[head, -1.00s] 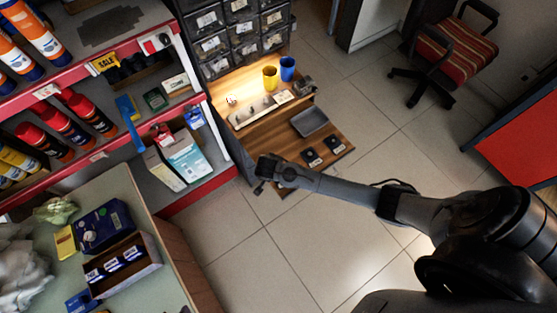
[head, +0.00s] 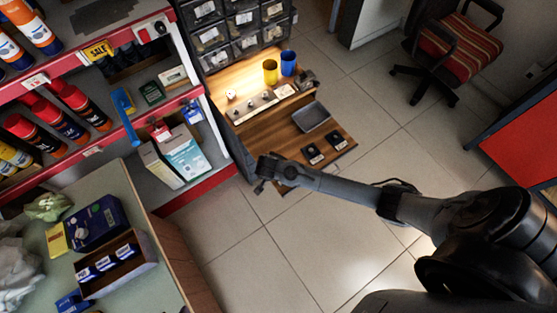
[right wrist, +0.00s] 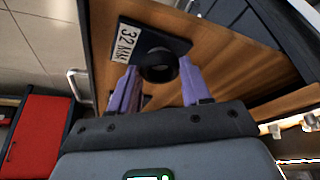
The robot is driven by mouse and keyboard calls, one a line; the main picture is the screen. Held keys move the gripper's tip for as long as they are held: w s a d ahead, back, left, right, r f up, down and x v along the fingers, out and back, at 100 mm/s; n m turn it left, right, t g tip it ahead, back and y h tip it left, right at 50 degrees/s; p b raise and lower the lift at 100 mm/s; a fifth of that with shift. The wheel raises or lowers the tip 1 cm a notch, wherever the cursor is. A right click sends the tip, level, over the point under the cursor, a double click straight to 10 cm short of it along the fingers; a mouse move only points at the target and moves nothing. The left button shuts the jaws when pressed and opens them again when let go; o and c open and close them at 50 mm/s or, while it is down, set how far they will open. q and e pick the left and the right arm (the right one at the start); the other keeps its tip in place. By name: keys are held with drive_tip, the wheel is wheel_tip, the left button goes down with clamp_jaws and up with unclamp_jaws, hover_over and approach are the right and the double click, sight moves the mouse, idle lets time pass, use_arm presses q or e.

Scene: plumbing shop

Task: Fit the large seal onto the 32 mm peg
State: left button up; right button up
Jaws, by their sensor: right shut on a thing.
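My right gripper (right wrist: 157,82), with purple fingers, is shut on a dark round ring, the large seal (right wrist: 158,68), in the right wrist view. Just beyond it is a dark square plate (right wrist: 172,42) with a white "32 MM" label (right wrist: 124,42). The seal overlaps the plate in this view and hides the peg, so I cannot tell whether they touch. In the head view my right gripper (head: 264,178) is at the near edge of the wooden bench (head: 268,130); its fingertips and the seal are not clear there. My left gripper is not in view.
Two black labelled plates (head: 323,147) lie on the bench's front, near a grey tray (head: 311,117). A yellow cup (head: 270,71) and a blue cup (head: 288,63) stand farther back, below drawers. Stocked shelves (head: 90,100) are left; the tiled floor (head: 290,240) is clear.

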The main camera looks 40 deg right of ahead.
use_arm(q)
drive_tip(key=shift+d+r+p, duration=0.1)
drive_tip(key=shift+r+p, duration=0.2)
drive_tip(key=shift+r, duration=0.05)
use_arm(e)
drive_tip(key=shift+r, duration=0.1)
idle(0.5)
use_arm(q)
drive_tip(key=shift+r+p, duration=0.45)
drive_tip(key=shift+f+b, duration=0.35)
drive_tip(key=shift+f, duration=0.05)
use_arm(e)
drive_tip(key=shift+f, duration=0.75)
drive_tip(key=o, duration=0.7)
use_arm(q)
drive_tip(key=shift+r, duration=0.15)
use_arm(e)
drive_tip(key=shift+r, duration=0.2)
